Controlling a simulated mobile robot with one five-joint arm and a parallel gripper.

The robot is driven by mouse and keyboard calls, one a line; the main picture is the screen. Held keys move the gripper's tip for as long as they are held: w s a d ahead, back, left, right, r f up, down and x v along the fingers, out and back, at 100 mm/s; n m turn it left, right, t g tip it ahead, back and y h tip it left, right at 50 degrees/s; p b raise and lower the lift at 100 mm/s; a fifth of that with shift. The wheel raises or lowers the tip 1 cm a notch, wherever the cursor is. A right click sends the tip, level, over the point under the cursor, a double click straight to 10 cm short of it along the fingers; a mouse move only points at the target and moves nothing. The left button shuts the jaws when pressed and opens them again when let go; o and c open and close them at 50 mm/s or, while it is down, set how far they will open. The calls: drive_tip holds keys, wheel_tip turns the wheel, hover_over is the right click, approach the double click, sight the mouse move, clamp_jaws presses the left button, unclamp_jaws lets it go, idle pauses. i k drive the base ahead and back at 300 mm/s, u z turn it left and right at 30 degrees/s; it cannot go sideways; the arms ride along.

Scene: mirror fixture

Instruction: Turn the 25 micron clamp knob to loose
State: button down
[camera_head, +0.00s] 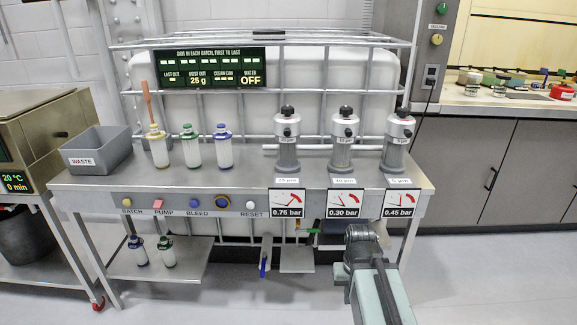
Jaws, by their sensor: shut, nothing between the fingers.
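Three grey filter housings with black knobs stand on the bench at the right. The left one (287,155) has a small label below it that is hard to read, seemingly 25 µm. It has a black knob on top (288,111) and a smaller dark knob (287,131) on its front. I cannot tell which of these is the clamp knob or how it is set. My gripper (359,233) is at the lower right, in front of the bench and below its top, well apart from the housings. It is shut and empty.
The middle housing (341,155) and right housing (396,148) stand beside the left one. Gauges reading 0.75, 0.30 and 0.45 bar hang on the bench front. Three capped bottles and a waste bin (97,150) stand left. A wire cage (340,43) rises behind.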

sight(287, 110)
drive_tip(key=u, duration=1.55)
drive_tip(key=k, duration=0.8)
drive_tip(key=z, duration=0.95)
drive_tip(key=i, duration=1)
